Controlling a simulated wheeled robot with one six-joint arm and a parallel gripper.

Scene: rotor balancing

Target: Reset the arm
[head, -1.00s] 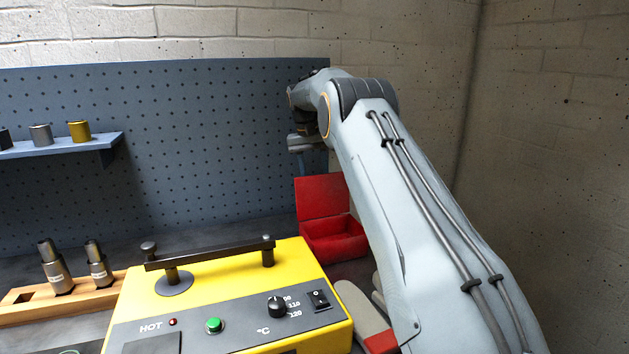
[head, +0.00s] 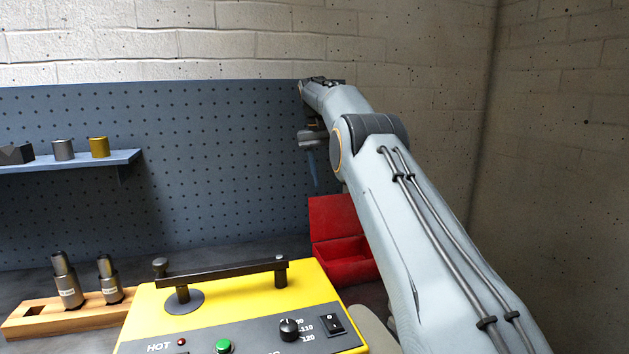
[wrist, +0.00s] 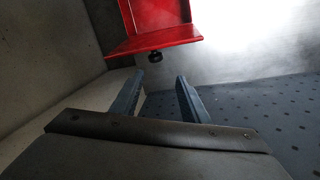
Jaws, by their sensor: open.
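My arm reaches toward the back pegboard in the head view. My gripper (head: 312,168) hangs at its far end, in front of the pegboard and above the open red box (head: 343,262). In the wrist view my gripper (wrist: 157,90) has its two blue-grey fingers apart, with nothing between them. The red box (wrist: 158,20) shows beyond the fingertips, with a small black knob (wrist: 155,56) at its edge. The gripper and the box look apart.
A yellow heater (head: 230,300) with a dark bar handle stands in front. A wooden block (head: 35,318) holds two metal cylinders at left. A blue shelf (head: 70,162) on the pegboard (head: 220,190) carries several small parts. A brick wall (head: 560,180) closes the right side.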

